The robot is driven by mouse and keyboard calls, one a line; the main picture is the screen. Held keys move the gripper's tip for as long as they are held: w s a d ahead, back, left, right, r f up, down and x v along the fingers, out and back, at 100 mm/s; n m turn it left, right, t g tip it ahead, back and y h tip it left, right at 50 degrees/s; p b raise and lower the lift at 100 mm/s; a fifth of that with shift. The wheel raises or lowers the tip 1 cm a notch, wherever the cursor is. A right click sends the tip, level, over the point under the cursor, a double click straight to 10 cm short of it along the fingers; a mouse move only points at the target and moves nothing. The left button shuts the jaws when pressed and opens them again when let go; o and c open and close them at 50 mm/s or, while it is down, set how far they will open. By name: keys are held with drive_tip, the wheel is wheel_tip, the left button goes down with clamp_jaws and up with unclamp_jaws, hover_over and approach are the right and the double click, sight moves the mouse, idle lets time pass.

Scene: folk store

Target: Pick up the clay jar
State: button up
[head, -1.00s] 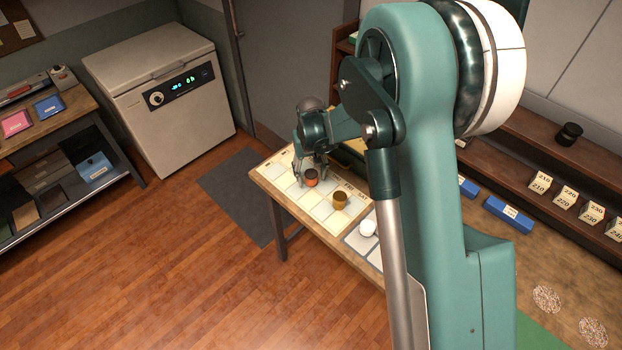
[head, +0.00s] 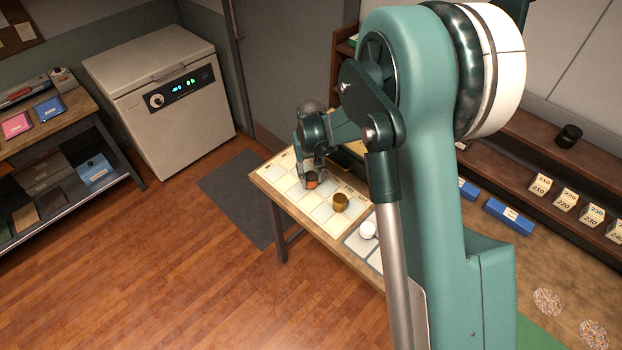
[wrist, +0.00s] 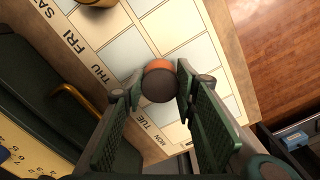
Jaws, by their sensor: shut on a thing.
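The clay jar (head: 312,184) is small and orange with a dark brown top. It stands at the squared day-labelled board on the table, and it also shows in the wrist view (wrist: 158,66). My gripper (head: 311,177) points down over it. In the wrist view my gripper (wrist: 160,84) has one finger on each side of the jar and is shut on it. The fingers hide part of the jar in the head view. I cannot tell whether its base touches the board.
A mustard-brown mug (head: 340,203) stands on the board to the right of the jar. A white round object (head: 367,230) sits further right on a grey-bordered sheet. In the wrist view a dark green case with a brass handle (wrist: 82,100) lies beside the board.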

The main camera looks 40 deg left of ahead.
sight(311, 175)
drive_tip(key=shift+r, duration=0.1)
drive_tip(key=shift+r+b, duration=0.35)
drive_tip(key=shift+r, duration=4.55)
